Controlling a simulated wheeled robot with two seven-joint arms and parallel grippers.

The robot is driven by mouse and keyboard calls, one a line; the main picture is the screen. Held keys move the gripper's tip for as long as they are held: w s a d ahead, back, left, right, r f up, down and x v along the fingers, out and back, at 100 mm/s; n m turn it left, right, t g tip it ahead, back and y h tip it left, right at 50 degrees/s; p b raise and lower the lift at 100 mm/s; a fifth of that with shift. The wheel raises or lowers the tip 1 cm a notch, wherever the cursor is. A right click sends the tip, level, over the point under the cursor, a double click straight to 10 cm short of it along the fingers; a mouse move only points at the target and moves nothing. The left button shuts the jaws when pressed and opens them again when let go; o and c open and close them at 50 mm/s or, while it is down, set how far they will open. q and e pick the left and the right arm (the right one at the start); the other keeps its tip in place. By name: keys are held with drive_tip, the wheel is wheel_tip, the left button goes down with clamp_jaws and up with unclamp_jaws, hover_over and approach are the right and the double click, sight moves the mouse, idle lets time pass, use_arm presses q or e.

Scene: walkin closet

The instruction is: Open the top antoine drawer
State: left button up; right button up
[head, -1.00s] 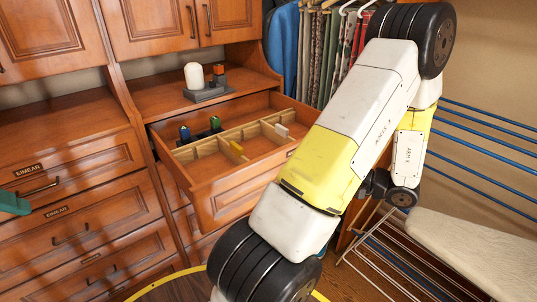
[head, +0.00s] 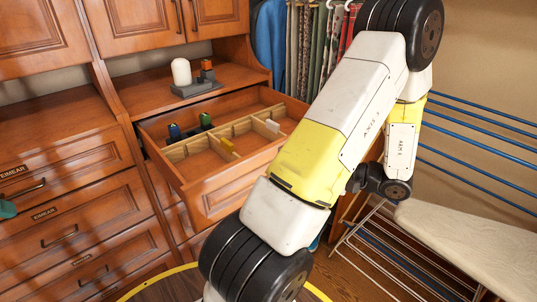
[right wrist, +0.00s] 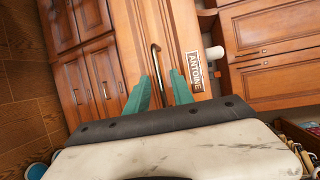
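A wooden drawer (head: 223,196) stands pulled out in the head view, its divided inside showing. My right arm crosses over its right side and hides part of its front and my right gripper. In the right wrist view, a top drawer front carries an ANTOINE label (right wrist: 194,72) and a dark bar handle (right wrist: 156,58). My right gripper (right wrist: 159,78) has its two teal fingers apart, one each side of the handle. Contact with the handle does not show. Only a teal tip of my left gripper (head: 7,209) shows at the left edge of the head view.
Drawers with EIMEAR labels (head: 44,213) are closed at left. A white cylinder (head: 181,72) on a grey stand sits on the shelf behind the open drawer. Clothes (head: 305,55) hang behind. An ironing board (head: 465,240) and blue-railed rack (head: 480,150) stand at right.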

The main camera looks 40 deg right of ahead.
drive_tip(key=v, duration=0.7)
drive_tip(key=shift+s, duration=0.2)
drive_tip(key=shift+d, duration=0.1)
